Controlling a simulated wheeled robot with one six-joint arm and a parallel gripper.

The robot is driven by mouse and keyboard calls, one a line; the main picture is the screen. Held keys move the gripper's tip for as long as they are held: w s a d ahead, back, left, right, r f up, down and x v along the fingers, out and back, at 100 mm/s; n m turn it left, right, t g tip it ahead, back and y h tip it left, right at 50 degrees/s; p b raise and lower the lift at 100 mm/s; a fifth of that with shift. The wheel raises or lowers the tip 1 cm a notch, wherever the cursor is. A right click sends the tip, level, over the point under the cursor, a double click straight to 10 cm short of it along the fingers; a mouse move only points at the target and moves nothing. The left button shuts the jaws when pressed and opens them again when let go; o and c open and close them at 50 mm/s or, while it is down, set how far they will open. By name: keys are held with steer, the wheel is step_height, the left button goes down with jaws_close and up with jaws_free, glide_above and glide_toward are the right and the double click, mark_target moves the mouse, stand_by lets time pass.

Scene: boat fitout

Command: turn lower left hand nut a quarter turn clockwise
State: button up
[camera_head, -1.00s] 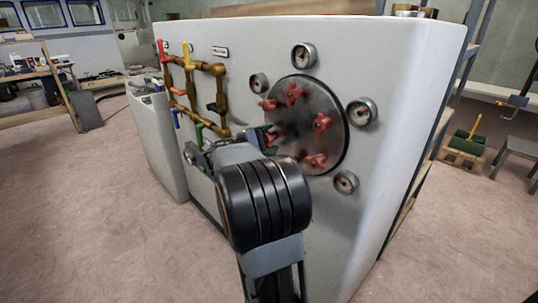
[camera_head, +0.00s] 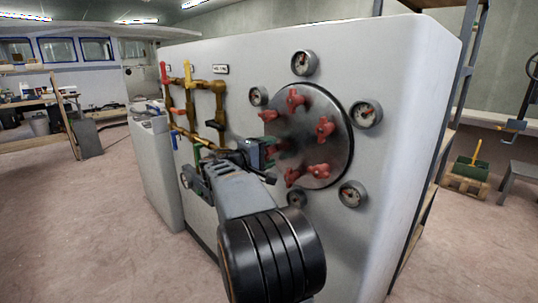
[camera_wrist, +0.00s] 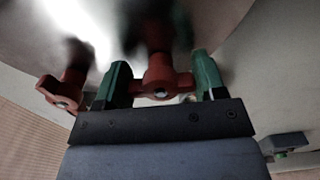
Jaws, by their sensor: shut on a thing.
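A round shiny metal plate (camera_head: 301,134) on the pale cabinet wall carries several red star-shaped nuts, such as the upper one (camera_head: 294,99), the right one (camera_head: 325,128) and the bottom one (camera_head: 294,176). My gripper (camera_head: 272,150) is at the plate's lower left edge and largely hides the lower left nut. In the wrist view, my gripper's green fingers (camera_wrist: 160,82) are shut on this red nut (camera_wrist: 160,76), one finger on each side. Another red nut (camera_wrist: 63,92) is left of the fingers, apart from them. A blurred dark red shape, probably a reflection, shows behind the held nut.
The floor (camera_head: 100,230) at left is open.

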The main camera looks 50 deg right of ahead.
steer(key=shift+f, duration=0.1)
steer(key=o, duration=0.9)
steer(key=shift+a, duration=0.1)
steer(key=a, duration=0.4)
steer(key=a+p, duration=0.1)
steer(key=a, duration=0.4)
steer(key=w+a, duration=0.1)
steer(key=a, duration=0.3)
steer(key=shift+a+p, duration=0.35)
steer(key=shift+s+r, duration=0.1)
steer(key=shift+r, duration=0.1)
